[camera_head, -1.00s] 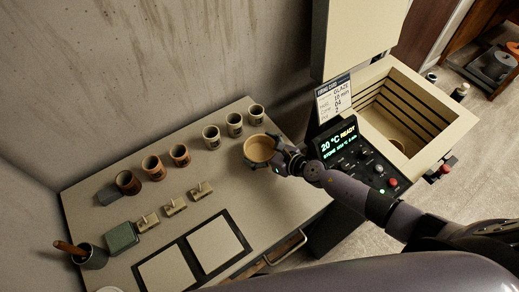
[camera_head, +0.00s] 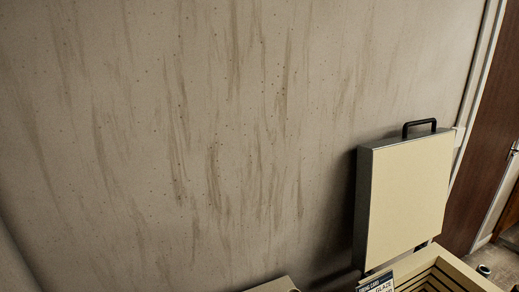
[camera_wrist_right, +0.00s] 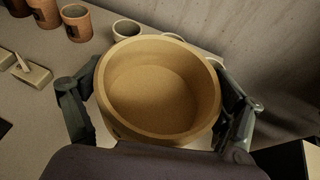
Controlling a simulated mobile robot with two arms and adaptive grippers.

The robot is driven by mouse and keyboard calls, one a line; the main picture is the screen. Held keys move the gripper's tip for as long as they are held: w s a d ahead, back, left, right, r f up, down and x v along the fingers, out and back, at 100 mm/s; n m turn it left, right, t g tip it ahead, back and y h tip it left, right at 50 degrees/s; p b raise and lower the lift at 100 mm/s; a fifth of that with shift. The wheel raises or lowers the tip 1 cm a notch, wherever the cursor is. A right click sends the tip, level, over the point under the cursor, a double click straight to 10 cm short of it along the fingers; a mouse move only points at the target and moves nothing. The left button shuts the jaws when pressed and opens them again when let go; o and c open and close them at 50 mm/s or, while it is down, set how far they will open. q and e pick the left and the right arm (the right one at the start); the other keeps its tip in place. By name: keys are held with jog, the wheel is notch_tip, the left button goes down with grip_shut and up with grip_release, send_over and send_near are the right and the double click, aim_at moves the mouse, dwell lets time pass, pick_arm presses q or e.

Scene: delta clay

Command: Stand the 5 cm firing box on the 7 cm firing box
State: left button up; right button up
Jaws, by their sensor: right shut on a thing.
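A round, tan, open-topped firing box (camera_wrist_right: 160,88) fills the middle of the right wrist view. It looks empty. My right gripper (camera_wrist_right: 157,75) is shut on it, with one dark finger against each side of its outer wall. I cannot tell whether it is the 5 cm or the 7 cm box, nor whether its base touches the table. No second firing box can be made out. The head view shows neither gripper; my left gripper is in no current view.
Pale cups (camera_wrist_right: 126,30) stand just beyond the box, and brown cups (camera_wrist_right: 76,22) stand at upper left. A small block with a handle (camera_wrist_right: 32,75) lies at left on the grey table (camera_wrist_right: 55,50). The head view shows the kiln (camera_head: 450,275) and its raised lid (camera_head: 408,195).

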jog(key=shift+d+b, duration=0.3)
jog(key=shift+d, duration=0.1)
jog(key=s+d+r+n+y+b, duration=0.1)
jog(key=s+d+r+b, duration=0.4)
jog(key=d+r+b, duration=0.25)
jog(key=s+r+n+g+y+b, duration=0.2)
jog(key=s+r+b, duration=0.1)
jog(key=s+r, duration=0.4)
jog(key=shift+s+a+n+g+b, duration=0.3)
jog(key=shift+s+a+g+b, duration=0.05)
jog(key=shift+s+g+b, duration=0.1)
jog(key=shift+f, duration=0.1)
